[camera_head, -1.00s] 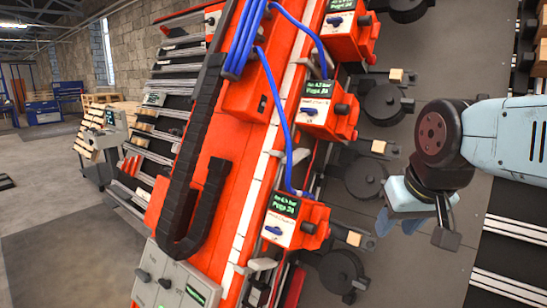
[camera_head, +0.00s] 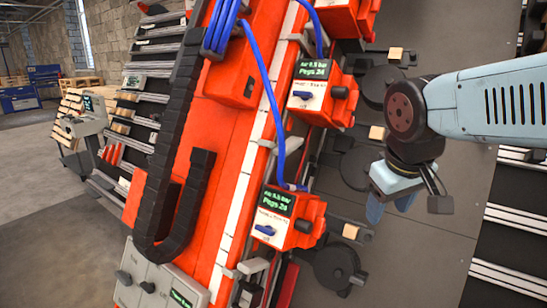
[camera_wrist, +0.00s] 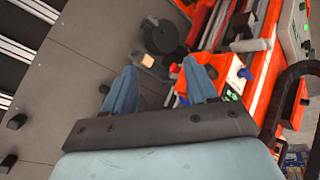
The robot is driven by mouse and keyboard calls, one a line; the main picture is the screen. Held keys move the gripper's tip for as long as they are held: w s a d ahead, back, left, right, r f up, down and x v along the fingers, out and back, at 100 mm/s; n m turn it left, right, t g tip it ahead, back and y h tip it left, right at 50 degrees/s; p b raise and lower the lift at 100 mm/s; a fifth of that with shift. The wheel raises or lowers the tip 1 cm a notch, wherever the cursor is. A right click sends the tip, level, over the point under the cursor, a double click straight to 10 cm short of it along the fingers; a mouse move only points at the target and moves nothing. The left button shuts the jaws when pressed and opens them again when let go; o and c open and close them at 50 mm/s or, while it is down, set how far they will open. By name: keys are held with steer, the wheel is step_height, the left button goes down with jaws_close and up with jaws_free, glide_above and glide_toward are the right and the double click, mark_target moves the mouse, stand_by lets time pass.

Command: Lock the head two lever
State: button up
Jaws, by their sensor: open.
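Red heads with green-lit screens and small blue levers line the red gantry beam. In the head view, a middle head (camera_head: 343,108) has its blue lever (camera_head: 302,95) lying nearly level. A lower head (camera_head: 305,215) has its blue lever (camera_head: 264,230) slightly tilted. Their number labels are too small to read, so I cannot tell which is head two. My gripper (camera_head: 390,203) hangs open and empty to the right of the lower head, apart from it. In the wrist view my gripper (camera_wrist: 161,70) has spread fingers, with a red head (camera_wrist: 228,72) and blue lever (camera_wrist: 245,73) just beyond the right finger.
Black round discs (camera_head: 335,268) and small wooden blocks (camera_head: 350,231) sit beside the heads. Blue hoses (camera_head: 268,75) and a black cable chain (camera_head: 172,165) run along the beam. A grey control box (camera_head: 150,285) stands at bottom left.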

steer(key=w+a+f+n+g+h, duration=0.2)
steer(key=w+n+h, duration=0.25)
steer(key=n, duration=0.35)
steer(key=n+t+h, duration=0.6)
steer(key=n+t, duration=0.6)
steer(key=n, duration=0.6)
glide_toward(278, 155)
steer(key=shift+y, duration=0.25)
steer(key=x, duration=0.8)
steer(key=shift+w+d+r, duration=0.15)
steer(key=shift+w+d, duration=0.05)
steer(key=shift+d, duration=0.1)
steer(key=shift+c, duration=0.3)
jaws_close()
